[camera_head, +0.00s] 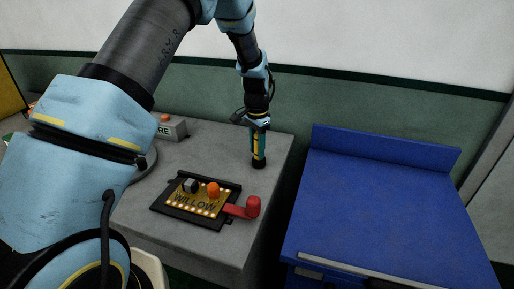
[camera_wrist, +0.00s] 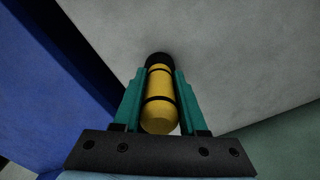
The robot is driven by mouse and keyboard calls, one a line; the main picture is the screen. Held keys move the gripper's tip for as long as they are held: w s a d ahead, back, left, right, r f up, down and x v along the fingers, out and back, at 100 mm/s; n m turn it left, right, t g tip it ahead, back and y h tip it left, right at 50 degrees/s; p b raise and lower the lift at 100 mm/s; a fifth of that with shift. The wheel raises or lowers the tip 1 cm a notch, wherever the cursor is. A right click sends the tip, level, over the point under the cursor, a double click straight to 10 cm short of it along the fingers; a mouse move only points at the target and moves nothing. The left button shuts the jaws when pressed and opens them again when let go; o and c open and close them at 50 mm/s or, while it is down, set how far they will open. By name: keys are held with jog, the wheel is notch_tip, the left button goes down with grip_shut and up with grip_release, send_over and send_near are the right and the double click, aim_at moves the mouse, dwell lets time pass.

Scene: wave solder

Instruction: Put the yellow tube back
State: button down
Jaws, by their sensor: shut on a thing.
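The yellow tube (camera_wrist: 160,88), with black bands and a black end, is held between the teal fingers of my gripper (camera_wrist: 159,95) in the wrist view. In the head view the yellow tube (camera_head: 258,148) is upright below my gripper (camera_head: 258,138), over the back right part of the grey table. Its black lower end is at or just above the tabletop; I cannot tell whether it touches. The gripper is shut on the tube.
A black-framed board (camera_head: 160,209) marked WILLOW, with a grey block, an orange knob and a red handle (camera_head: 241,210), lies on the grey table (camera_head: 213,152). A grey box (camera_head: 174,131) with an orange button stands at the back. A blue cabinet (camera_head: 375,200) stands to the right.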

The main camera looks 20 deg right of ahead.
aim_at(257, 134)
jog(key=shift+f, duration=0.25)
jog(key=shift+c, duration=1.9)
grip_release()
jog(key=shift+r, duration=0.1)
notch_tip(257, 134, up, 11)
jog(key=b, duration=0.3)
jog(key=shift+f, duration=0.2)
